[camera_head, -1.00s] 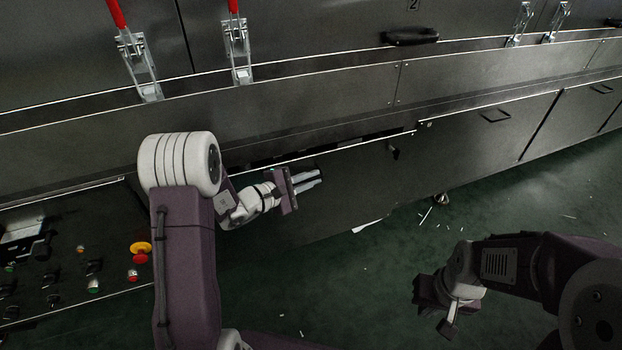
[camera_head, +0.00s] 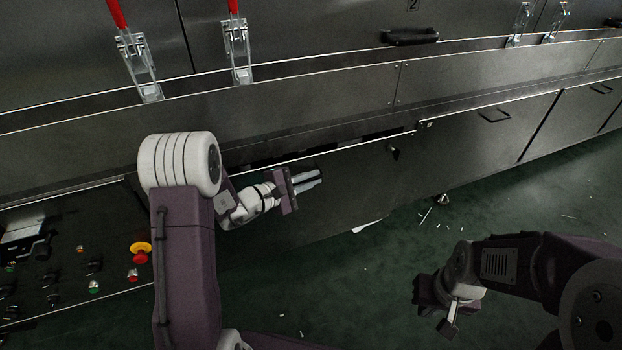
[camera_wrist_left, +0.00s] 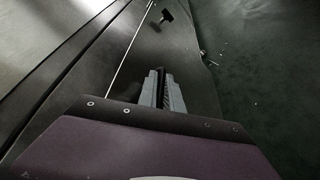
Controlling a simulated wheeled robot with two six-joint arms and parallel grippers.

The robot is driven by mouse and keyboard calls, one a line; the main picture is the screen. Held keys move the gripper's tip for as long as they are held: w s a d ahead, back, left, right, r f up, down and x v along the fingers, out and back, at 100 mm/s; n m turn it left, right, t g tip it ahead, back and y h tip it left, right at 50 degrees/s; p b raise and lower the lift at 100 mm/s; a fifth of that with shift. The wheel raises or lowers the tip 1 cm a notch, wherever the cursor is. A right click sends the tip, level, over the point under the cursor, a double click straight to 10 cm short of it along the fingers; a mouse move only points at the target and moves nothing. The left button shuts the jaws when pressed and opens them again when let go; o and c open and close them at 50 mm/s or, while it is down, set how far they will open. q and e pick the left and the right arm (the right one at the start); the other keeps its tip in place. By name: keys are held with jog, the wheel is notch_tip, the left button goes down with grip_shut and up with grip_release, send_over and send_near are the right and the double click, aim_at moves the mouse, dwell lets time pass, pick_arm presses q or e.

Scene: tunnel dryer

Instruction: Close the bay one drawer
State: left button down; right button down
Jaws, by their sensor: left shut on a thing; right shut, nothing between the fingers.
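The bay one drawer (camera_head: 350,190) is the dark panel-fronted drawer low in the machine, left of centre in the head view. A dark gap shows behind its top edge, so it stands a little out. Its front also fills the middle of the left wrist view (camera_wrist_left: 195,65). My left gripper (camera_head: 318,180) is at this front, its fingers closed on what looks like the dark drawer handle, mostly hidden by the fingers. The fingers also show in the left wrist view (camera_wrist_left: 161,88). My right gripper (camera_head: 440,318) is shut and empty, over the floor at the lower right.
A black latch (camera_head: 393,152) sits on the drawer front's right end. Another closed-looking drawer (camera_head: 485,140) with a handle is to the right. A control panel (camera_head: 75,260) with buttons is at the left. The green floor (camera_head: 350,290) in front is open, with small pale scraps.

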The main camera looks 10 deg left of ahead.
aim_at(297, 171)
pick_arm(q)
jog(key=shift+f, duration=0.1)
jog(key=w+a, duration=0.2)
jog(key=w, duration=0.1)
jog(key=shift+w+a, duration=0.15)
jog(key=shift+a, duration=0.05)
jog(key=shift+w+a, duration=0.15)
jog(key=c, duration=1.8)
grip_release()
jog(key=shift+a+r+p, duration=0.15)
jog(key=shift+r+p, duration=0.1)
jog(key=shift+p, duration=0.05)
jog(key=p+v, duration=0.4)
jog(key=v, duration=0.4)
jog(key=shift+s+a, duration=0.1)
jog(key=shift+s, duration=0.4)
